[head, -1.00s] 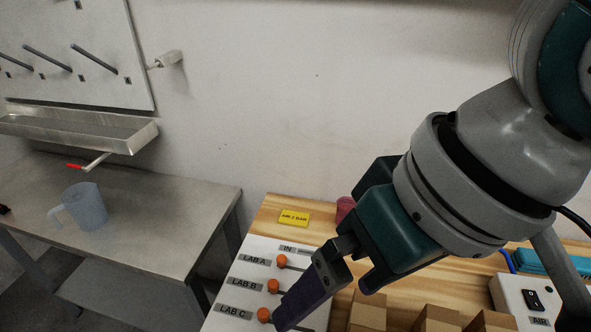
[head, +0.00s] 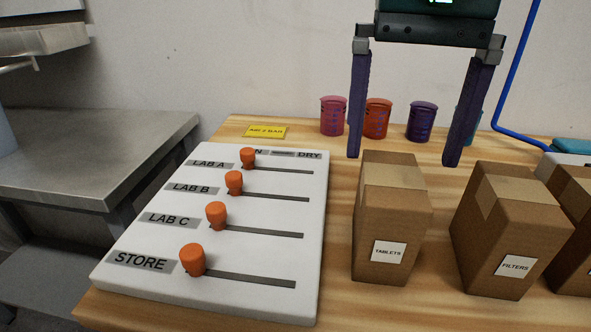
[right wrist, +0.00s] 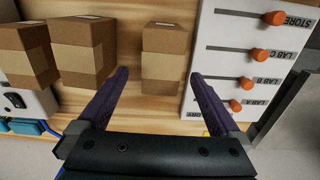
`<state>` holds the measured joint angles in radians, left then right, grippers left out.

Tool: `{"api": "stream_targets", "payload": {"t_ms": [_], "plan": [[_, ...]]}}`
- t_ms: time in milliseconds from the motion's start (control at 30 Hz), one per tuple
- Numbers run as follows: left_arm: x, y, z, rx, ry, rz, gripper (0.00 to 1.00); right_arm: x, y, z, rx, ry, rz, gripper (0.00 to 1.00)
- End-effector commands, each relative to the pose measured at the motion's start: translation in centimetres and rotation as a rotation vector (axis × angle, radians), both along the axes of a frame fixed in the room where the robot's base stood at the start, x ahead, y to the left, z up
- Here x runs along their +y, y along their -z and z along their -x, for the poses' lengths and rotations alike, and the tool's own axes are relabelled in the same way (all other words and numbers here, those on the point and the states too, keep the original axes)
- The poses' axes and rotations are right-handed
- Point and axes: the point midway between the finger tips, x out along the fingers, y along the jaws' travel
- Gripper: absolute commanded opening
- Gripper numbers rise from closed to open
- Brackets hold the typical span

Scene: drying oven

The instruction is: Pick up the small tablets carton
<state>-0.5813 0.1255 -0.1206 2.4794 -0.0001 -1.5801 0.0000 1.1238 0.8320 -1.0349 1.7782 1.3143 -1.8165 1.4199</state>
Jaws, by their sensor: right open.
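The small tablets carton (head: 388,222) is a brown box with a tape strip and a white TABLETS label. It stands upright on the wooden table, just right of the white slider board. My right gripper (head: 405,160) is open and empty, its two dark purple fingers pointing down behind and above the carton in the head view. In the right wrist view the carton (right wrist: 165,58) lies beyond the fingertips, nearer the right finger. The right gripper (right wrist: 164,78) touches nothing that I can make out. My left gripper is in neither view.
The FILTERS carton (head: 508,232) stands right of the tablets carton with a gap between. The white slider board (head: 255,290) with orange knobs is on the left. Coloured cups, including an orange one (head: 377,118), stand at the back. A metal table (head: 90,150) is at far left.

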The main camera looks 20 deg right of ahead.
Motion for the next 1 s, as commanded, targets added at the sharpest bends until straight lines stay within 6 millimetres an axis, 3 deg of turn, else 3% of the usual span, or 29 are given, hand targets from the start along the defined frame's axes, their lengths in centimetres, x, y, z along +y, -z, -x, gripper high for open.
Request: {"api": "stream_targets", "payload": {"t_ms": [100, 267, 600, 867, 1000], "plan": [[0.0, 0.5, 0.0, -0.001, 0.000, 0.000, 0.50, 0.0, 2.1, 0.1, 0.002, -0.001, 0.000, 1.00], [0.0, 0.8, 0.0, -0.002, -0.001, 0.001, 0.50, 0.0, 3.4, 0.0, 0.001, -0.003, 0.000, 1.00], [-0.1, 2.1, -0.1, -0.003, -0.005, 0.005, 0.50, 0.4, 8.1, 0.1, 0.000, -0.005, 0.000, 1.00], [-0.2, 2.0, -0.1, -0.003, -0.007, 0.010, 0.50, 0.4, 8.3, 0.1, -0.001, -0.006, 0.000, 1.00], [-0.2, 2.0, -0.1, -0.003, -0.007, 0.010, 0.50, 0.4, 8.3, 0.1, -0.001, -0.006, 0.000, 0.85]]}}
